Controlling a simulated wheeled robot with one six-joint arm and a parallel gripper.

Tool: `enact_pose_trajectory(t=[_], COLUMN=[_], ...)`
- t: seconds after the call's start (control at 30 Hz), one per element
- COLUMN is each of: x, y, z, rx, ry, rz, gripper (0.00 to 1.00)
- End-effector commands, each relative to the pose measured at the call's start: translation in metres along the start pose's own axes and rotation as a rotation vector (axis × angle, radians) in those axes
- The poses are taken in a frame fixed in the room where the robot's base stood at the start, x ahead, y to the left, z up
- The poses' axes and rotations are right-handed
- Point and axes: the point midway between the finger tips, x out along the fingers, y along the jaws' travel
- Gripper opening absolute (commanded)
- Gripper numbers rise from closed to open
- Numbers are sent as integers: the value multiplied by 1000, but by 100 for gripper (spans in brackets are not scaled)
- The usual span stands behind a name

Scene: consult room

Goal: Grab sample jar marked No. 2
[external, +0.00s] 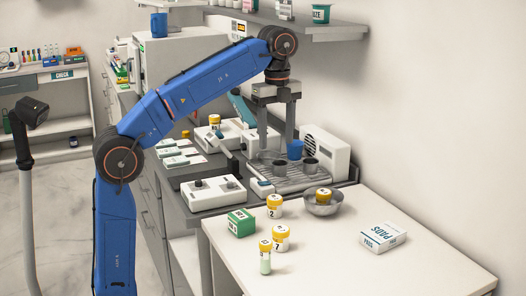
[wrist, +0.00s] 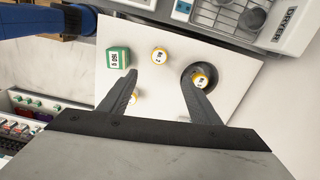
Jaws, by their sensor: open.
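The sample jar marked 2 (external: 275,207) is white with a yellow lid and stands upright on the pale table, between the green box and the metal bowl. In the wrist view, the yellow-lidded jar between that box and the bowl (wrist: 159,56) matches its place, but its number is too small to read. My gripper (external: 276,146) is open and empty, fingers pointing down, well above the table. In the wrist view, my gripper (wrist: 158,78) has its fingertips spread to either side of and below that jar, touching nothing.
A jar marked 7 (external: 281,238) and a slim jar (external: 265,258) stand nearer the front. The metal bowl (external: 336,209) holds another yellow-lidded jar (external: 323,195). The green box (external: 241,223) is close on the left; a PADS box (external: 383,237) lies right. Dryer equipment stands behind.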

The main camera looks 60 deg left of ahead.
Motion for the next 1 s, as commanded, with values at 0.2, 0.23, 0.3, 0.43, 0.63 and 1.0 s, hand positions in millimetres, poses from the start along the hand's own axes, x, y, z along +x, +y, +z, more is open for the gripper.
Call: enact_pose_trajectory(t=[0.2,0.23,0.3,0.43,0.63,1.0], x=[20,24,31,39,61,127], y=[1,1,1,1,1,1], z=[0,0,0,0,0,0], rx=[-1,-1,-1,-2,-2,-2], ry=[0,0,0,0,0,0], rz=[0,1,-1,-1,0,2], gripper=[57,57,57,57,57,57])
